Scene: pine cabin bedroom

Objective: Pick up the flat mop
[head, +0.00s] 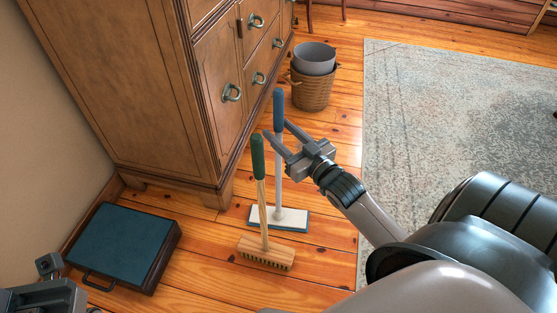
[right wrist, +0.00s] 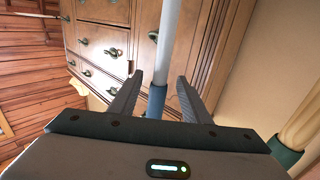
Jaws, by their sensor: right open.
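The flat mop stands upright on the floor in the head view, with a blue grip (head: 278,108), a pale pole and a flat white pad (head: 292,219) with a blue edge. My right gripper (head: 277,129) is open, its fingers on either side of the handle at the lower part of the blue grip. In the right wrist view the pale pole (right wrist: 167,35) and blue grip (right wrist: 156,102) lie between the open fingers (right wrist: 158,92). Part of my left gripper (head: 48,280) shows at the lower left edge; its jaw state is unclear.
A green-gripped brush (head: 257,157) with a wooden head stands close in front of the mop. A wooden dresser (head: 150,90) is behind left. A dark case (head: 122,246) lies at left. A wicker basket (head: 311,92) stands behind, with a rug (head: 450,110) at right.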

